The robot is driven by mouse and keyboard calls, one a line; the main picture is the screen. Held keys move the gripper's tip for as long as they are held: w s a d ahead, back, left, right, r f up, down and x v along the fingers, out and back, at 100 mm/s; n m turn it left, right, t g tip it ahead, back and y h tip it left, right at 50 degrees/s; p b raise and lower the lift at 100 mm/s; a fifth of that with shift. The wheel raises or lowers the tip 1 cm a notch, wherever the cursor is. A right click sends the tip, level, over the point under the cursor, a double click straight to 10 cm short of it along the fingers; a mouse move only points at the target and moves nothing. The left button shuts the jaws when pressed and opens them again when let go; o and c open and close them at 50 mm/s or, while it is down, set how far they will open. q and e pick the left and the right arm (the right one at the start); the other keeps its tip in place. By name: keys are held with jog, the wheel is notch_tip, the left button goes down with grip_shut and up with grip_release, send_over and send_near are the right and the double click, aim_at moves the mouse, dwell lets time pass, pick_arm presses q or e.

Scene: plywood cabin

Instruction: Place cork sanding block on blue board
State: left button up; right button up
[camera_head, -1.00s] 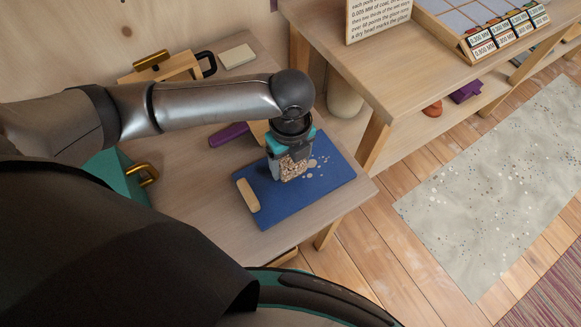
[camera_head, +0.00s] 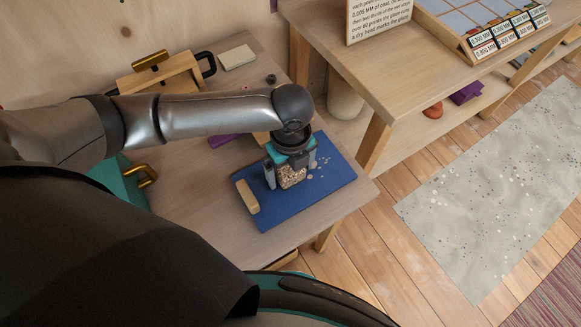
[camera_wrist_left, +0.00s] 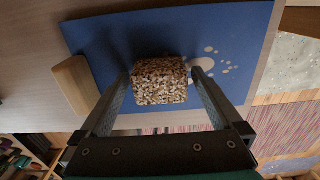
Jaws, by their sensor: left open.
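The cork sanding block (camera_head: 291,176) is a speckled brown block over the blue board (camera_head: 325,190). In the left wrist view the cork block (camera_wrist_left: 160,80) sits between the fingers, with the blue board (camera_wrist_left: 110,40) behind it. My left gripper (camera_head: 290,180) is open around the block, with a gap beside the fingers. In the left wrist view the gripper (camera_wrist_left: 162,88) has a finger on each side of the block. The block appears to rest on the board, though its underside is hidden. My right gripper is not in view.
A light wooden strip (camera_head: 247,196) lies along the board's left edge. Pale spots mark the board right of the gripper. A teal box (camera_head: 118,178) with a brass handle stands left. A purple object (camera_head: 228,139) lies behind my arm. A taller table (camera_head: 400,75) stands right.

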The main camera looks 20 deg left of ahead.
pick_arm(q)
notch_tip(320, 180, up, 12)
jog(key=p, duration=0.3)
jog(key=shift+r, duration=0.2)
